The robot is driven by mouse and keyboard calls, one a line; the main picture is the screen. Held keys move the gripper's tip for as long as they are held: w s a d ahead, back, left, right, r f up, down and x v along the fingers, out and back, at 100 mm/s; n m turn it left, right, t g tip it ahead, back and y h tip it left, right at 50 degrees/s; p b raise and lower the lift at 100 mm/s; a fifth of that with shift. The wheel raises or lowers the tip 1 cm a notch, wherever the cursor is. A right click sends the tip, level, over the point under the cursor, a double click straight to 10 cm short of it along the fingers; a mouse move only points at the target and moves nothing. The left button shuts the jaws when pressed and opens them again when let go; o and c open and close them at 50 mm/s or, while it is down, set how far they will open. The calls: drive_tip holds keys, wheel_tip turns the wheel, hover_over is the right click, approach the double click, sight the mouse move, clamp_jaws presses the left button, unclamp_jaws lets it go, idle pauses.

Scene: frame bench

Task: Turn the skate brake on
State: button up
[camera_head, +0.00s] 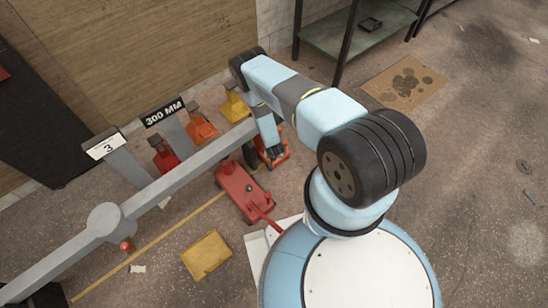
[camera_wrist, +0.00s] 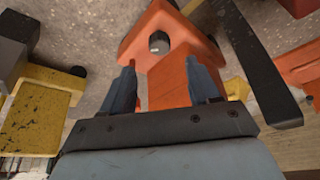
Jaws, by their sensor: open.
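My arm reaches down to an orange-red wheeled unit (camera_head: 284,152) on the floor, probably the skate; my gripper (camera_head: 276,154) partly covers it. In the wrist view the orange body (camera_wrist: 163,92) lies between the two blue fingers of my gripper (camera_wrist: 163,85), with a dark round knob (camera_wrist: 158,42) beyond the fingertips. The fingers are apart, one on each side of the orange body. I cannot tell whether they touch it. No part is clearly readable as the brake or its setting.
A grey beam (camera_head: 170,180) runs beside the unit. A red unit with a handle (camera_head: 242,190) stands nearer me, and a yellow block (camera_head: 206,255) lies on the floor. Red, orange and yellow units stand behind the beam by a "300 MM" sign (camera_head: 163,112). Floor to the right is mostly clear.

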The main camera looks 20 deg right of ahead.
drive_tip(key=shift+x, duration=3.85)
drive_tip(key=shift+c, duration=0.2)
drive_tip(key=c, duration=1)
drive_tip(key=shift+n, duration=0.4)
drive_tip(key=n, duration=0.1)
drive_tip(key=n+y, duration=0.1)
drive_tip(key=n, duration=0.1)
drive_tip(key=shift+d+y, duration=0.2)
drive_tip(key=shift+y, duration=0.1)
drive_tip(key=shift+n+y, duration=0.5)
drive_tip(key=shift+n, duration=1.2)
